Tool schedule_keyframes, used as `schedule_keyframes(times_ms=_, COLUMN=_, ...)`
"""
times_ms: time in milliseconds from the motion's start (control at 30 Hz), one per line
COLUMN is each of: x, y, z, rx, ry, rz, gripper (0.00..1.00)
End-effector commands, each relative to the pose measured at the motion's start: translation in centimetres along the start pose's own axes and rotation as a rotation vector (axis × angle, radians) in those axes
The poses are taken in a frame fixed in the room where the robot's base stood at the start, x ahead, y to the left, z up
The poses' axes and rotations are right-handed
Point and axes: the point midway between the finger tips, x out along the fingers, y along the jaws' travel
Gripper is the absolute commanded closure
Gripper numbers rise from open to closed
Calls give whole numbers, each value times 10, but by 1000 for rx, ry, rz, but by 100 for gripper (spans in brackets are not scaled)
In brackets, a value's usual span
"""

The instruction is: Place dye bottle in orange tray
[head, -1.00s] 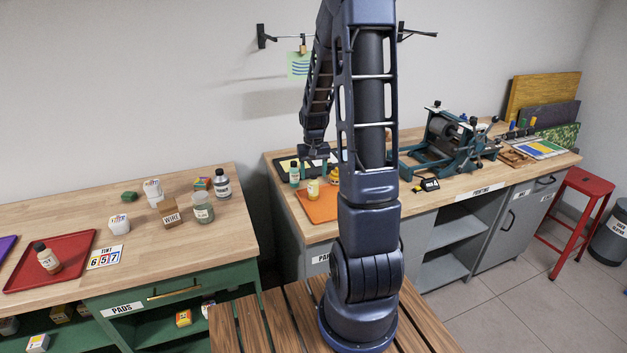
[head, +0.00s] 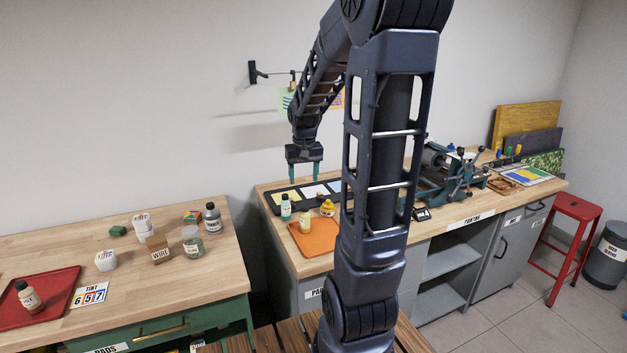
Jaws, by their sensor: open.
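The orange tray (head: 322,242) lies on the right-hand counter, partly hidden behind my arm. A small pale-yellow bottle (head: 305,223) with a light cap stands upright on its left part. A teal bottle (head: 285,210) with a light cap stands upright just behind and left of the tray. A round yellow jar (head: 327,208) is at the tray's back edge. Labels are too small to read, so I cannot tell which is the dye bottle. My gripper (head: 304,178) is open and empty, pointing down above the back of that counter, behind the bottles.
A black rack with coloured cards (head: 276,203) lies below my gripper. A green press (head: 452,180) stands further right. The left bench holds a red tray (head: 55,290) with a brown bottle (head: 28,296), plus several jars and boxes. A gap separates the benches.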

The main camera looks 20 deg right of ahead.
Motion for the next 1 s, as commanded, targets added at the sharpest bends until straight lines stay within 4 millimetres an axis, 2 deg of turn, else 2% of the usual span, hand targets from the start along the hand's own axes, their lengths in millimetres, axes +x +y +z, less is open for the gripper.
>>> schedule_keyframes(times_ms=33, x=-12, y=-3, z=10, rx=-7, ry=20, rz=-1, gripper=40)
schedule_keyframes(times_ms=200, x=-42, y=-9, z=43, rx=-28, ry=75, rz=-3, gripper=40)
schedule_keyframes(times_ms=500, x=-82, y=-18, z=105, rx=-64, ry=172, rz=-12, gripper=40)
schedule_keyframes(times_ms=800, x=-104, y=-22, z=166, rx=-100, ry=261, rz=-25, gripper=40)
schedule_keyframes(times_ms=1000, x=-108, y=-22, z=188, rx=-112, ry=292, rz=-30, gripper=40)
